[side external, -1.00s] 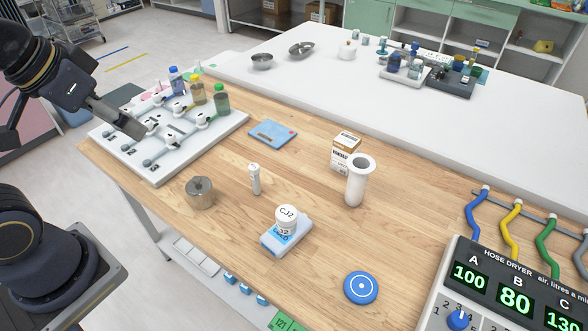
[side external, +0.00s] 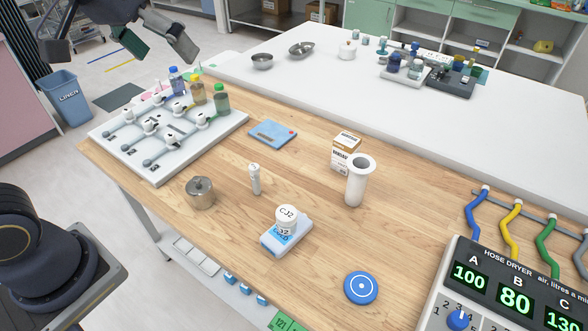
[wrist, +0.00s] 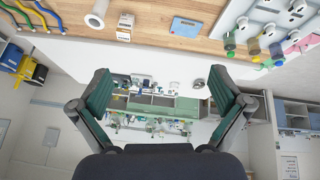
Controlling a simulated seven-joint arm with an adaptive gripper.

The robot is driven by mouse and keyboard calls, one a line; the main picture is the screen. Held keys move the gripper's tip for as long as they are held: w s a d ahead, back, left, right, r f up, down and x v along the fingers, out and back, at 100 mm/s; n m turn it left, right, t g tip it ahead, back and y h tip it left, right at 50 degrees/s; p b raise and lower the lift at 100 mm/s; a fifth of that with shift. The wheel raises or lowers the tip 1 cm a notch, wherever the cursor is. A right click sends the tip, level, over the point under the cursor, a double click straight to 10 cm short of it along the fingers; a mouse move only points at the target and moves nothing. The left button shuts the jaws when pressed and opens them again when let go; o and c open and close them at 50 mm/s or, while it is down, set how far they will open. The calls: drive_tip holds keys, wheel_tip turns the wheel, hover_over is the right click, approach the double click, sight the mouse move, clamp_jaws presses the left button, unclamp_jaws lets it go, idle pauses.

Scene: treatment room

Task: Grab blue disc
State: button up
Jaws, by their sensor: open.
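The blue disc (side external: 361,288) lies flat on the wooden table near its front edge, with a white ring and dot on top. It is not in the wrist view. My gripper (side external: 155,45) is at the upper left of the side view, raised above and behind the white valve board, far from the disc. In the wrist view my gripper (wrist: 163,95) is open, its two green-padded fingers wide apart with nothing between them.
Left of the disc, a white jar (side external: 287,219) stands on a blue-and-white pack (side external: 272,242). A white flared cylinder (side external: 356,182) and small box (side external: 345,149) stand behind. The hose dryer panel (side external: 505,290) is to the right. A metal pot (side external: 200,193) stands left.

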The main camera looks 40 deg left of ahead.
drive_tip(key=w+d+f+m+g, duration=0.1)
drive_tip(key=w+d+f, duration=0.25)
drive_tip(key=d, duration=0.45)
drive_tip(key=w+d+f+m+g, duration=0.1)
drive_tip(key=w+d+f, duration=0.1)
drive_tip(key=w+d, duration=0.4)
drive_tip(key=w+d+f+m+g, duration=0.1)
drive_tip(key=w+d+f+g, duration=0.15)
drive_tip(key=d, duration=0.65)
drive_tip(key=m+g, duration=0.1)
drive_tip(key=m, duration=0.2)
hover_over(362, 286)
drive_tip(key=shift+y, duration=0.3)
drive_tip(key=f, duration=2.6)
drive_tip(key=shift+w+d+f, duration=0.1)
drive_tip(key=shift+w+f, duration=0.1)
drive_tip(key=f, duration=0.5)
drive_tip(key=shift+s+f, duration=0.2)
drive_tip(key=shift+f, duration=0.15)
drive_tip(key=c, duration=1.2)
